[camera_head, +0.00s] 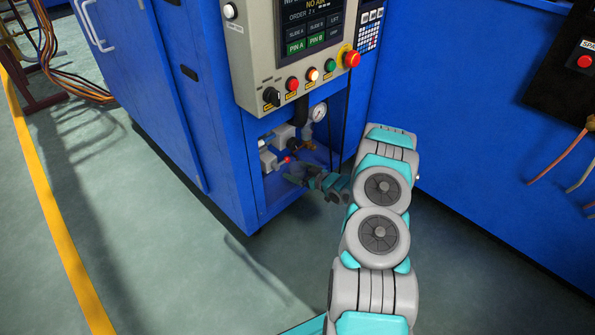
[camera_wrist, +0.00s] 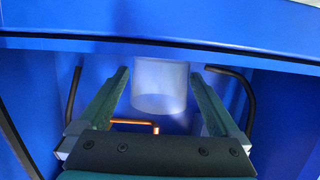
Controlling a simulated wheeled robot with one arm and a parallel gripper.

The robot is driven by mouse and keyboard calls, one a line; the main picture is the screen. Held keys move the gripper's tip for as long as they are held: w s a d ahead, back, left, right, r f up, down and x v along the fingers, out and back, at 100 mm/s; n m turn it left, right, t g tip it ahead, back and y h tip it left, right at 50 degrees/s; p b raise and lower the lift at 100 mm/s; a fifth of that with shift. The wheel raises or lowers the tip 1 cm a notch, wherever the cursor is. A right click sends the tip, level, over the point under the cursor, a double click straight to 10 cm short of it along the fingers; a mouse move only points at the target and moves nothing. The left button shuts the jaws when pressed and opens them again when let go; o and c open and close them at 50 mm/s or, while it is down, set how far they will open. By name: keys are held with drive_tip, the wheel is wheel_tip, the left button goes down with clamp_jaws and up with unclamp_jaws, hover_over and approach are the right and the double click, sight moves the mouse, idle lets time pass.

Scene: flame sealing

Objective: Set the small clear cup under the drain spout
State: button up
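The small clear cup (camera_wrist: 160,88) is a pale, see-through cylinder in the wrist view. It is between the two green fingers of my gripper (camera_wrist: 160,72). The fingertips stand about a cup's width apart and flank its sides closely. Any thin gap there is hard to judge. In the head view my gripper (camera_head: 300,176) reaches into the low opening in the blue machine, and I cannot make out the cup there. A copper tube (camera_wrist: 134,122) with a bright bent end shows just below the cup in the wrist view. I cannot tell whether it is the drain spout.
The blue cabinet (camera_head: 170,90) walls surround the opening. A pressure gauge (camera_head: 319,112) and a red-tipped valve (camera_head: 287,160) are close above my gripper. A control panel (camera_head: 297,55) with buttons overhangs the opening. Open floor (camera_head: 170,260) lies to the left.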

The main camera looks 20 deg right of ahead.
drive_tip(key=shift+s+r, duration=0.1)
drive_tip(key=shift+r, duration=0.1)
drive_tip(key=p+v, duration=0.1)
drive_tip(key=v, duration=1.1)
wheel_tip(320, 180, up, 10)
drive_tip(key=w+d+g+h, duration=0.1)
drive_tip(key=w+g+h, duration=0.1)
drive_tip(key=g+h, duration=0.3)
drive_tip(key=s+a+r+m+g+h, duration=0.2)
drive_tip(key=s+a+r+g+h, duration=0.15)
drive_tip(key=s+r, duration=0.6)
drive_tip(key=s+a+r+g+y, duration=0.1)
drive_tip(key=s+a+r+g, duration=0.1)
drive_tip(key=s+a, duration=0.5)
drive_tip(key=s+a+r+m+g+y, duration=0.1)
drive_tip(key=s+a+r, duration=0.4)
drive_tip(key=s, duration=1)
drive_tip(key=s+a+r+m+g+y, duration=0.1)
drive_tip(key=s+a+r+g, duration=0.3)
drive_tip(key=s+a, duration=0.6)
drive_tip(key=shift+s, duration=0.75)
